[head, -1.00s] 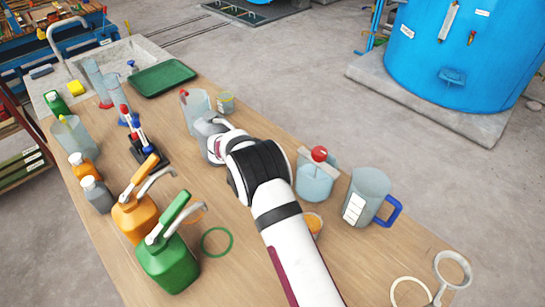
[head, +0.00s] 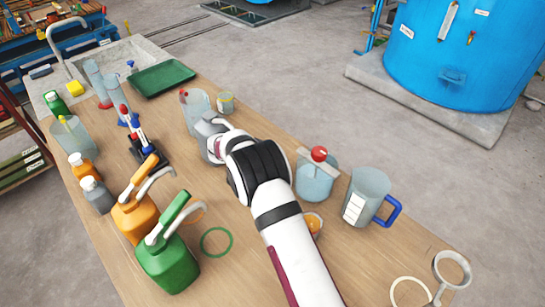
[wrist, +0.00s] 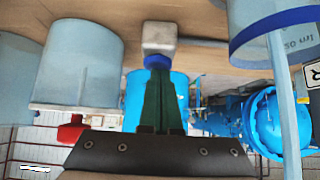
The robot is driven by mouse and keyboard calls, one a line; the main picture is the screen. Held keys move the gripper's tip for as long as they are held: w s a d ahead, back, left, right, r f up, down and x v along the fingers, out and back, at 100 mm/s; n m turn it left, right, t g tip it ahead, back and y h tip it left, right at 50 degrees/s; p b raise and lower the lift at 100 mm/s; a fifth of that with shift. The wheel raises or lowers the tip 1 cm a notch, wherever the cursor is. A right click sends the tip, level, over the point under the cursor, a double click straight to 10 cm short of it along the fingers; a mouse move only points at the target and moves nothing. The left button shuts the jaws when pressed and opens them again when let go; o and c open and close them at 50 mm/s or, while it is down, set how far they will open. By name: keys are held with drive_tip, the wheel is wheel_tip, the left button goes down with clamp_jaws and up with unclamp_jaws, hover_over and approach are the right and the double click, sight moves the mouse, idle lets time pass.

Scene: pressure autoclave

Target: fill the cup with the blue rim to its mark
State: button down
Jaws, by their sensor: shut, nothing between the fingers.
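A clear cup with a blue rim (wrist: 285,22) and markings shows only in part at the upper right of the wrist view, which is upside down. Its liquid level cannot be told, and I cannot pick it out in the head view. My gripper (wrist: 161,68) has its dark fingers shut together and holds nothing. Beyond the fingertips is a grey block with a blue part (wrist: 160,38); I cannot tell whether they touch. In the head view my wrist is beside a grey spouted container (head: 208,128), and my fingertips are hidden.
Green (head: 168,258) and orange (head: 136,210) pump bottles stand left of my arm. A red-knobbed beaker (head: 314,182) and a blue-handled jug (head: 365,195) stand right of it. A green tray (head: 163,77) lies at the back.

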drive_tip(key=shift+s+d+f, duration=0.3)
drive_tip(key=shift+s+f, duration=0.05)
drive_tip(key=shift+f, duration=0.3)
drive_tip(key=s+a+r, duration=0.2)
drive_tip(key=r, duration=0.4)
drive_tip(key=s+a+r, duration=0.2)
drive_tip(key=a+r, duration=0.1)
drive_tip(key=r, duration=0.3)
drive_tip(key=shift+s+a+r, duration=0.15)
drive_tip(key=shift+a+r, duration=0.05)
drive_tip(key=shift+a, duration=0.1)
